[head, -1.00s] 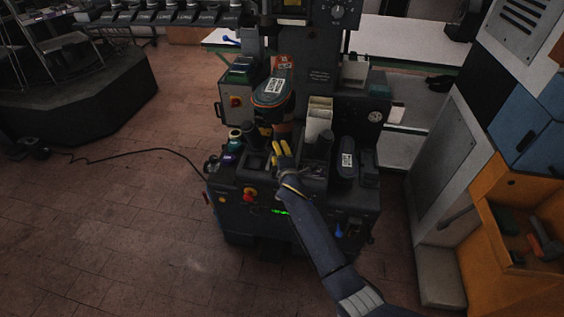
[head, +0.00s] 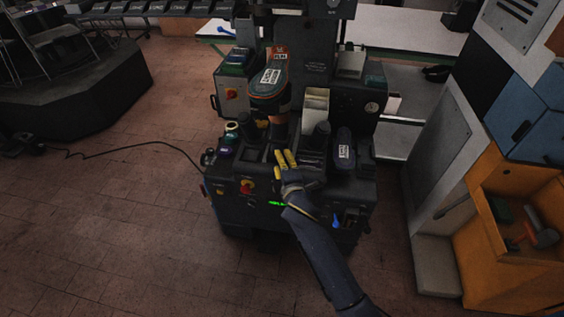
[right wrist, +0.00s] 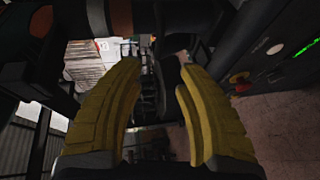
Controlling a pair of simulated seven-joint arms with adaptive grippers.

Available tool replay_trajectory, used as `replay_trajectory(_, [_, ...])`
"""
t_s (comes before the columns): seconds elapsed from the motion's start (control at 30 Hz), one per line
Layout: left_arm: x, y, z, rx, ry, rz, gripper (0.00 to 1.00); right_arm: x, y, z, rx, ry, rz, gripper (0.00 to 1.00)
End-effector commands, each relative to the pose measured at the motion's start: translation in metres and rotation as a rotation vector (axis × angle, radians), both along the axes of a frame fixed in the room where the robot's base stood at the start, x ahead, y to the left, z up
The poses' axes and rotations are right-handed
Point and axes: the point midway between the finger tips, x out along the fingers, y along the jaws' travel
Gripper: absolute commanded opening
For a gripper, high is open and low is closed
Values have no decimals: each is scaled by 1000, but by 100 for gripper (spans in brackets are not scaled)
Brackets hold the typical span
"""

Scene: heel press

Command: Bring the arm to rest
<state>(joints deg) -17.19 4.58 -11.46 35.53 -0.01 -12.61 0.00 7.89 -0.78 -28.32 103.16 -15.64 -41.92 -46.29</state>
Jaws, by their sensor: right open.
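My right gripper (head: 286,160) reaches in from the lower right, with yellow fingertips over the front deck of the dark heel press (head: 290,215). In the right wrist view the two yellow fingers (right wrist: 158,100) stand apart with nothing between them. A shoe (head: 270,80) with an orange rim and a white label sits upright on the press, just beyond the gripper. A second dark labelled shoe or part (head: 343,152) stands on the deck to the right. My left gripper is not in the head view.
A red knob (head: 246,186) and a green display (head: 279,204) are on the press front. An orange cabinet (head: 490,250) with tools stands at the right. A black cable (head: 120,150) crosses the tiled floor at the left, where there is free room.

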Motion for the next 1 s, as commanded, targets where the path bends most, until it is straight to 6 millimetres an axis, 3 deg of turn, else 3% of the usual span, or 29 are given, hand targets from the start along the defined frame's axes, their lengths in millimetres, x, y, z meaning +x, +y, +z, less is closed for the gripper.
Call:
replay_trajectory(0.43, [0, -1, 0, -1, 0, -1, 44, 0, 0, 0, 6, 1, -1, 36])
replay_trajectory(0.63, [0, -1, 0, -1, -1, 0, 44, 0, 6, 1, 130, 13, -1, 36])
replay_trajectory(0.77, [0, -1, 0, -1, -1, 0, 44, 5, 9, -39, 269, 96, -11, 36])
replay_trajectory(0.87, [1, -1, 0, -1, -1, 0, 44, 5, 3, -79, 360, 172, -35, 36])
replay_trajectory(1.0, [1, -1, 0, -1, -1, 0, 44, -6, -11, -151, 472, 300, -95, 36])
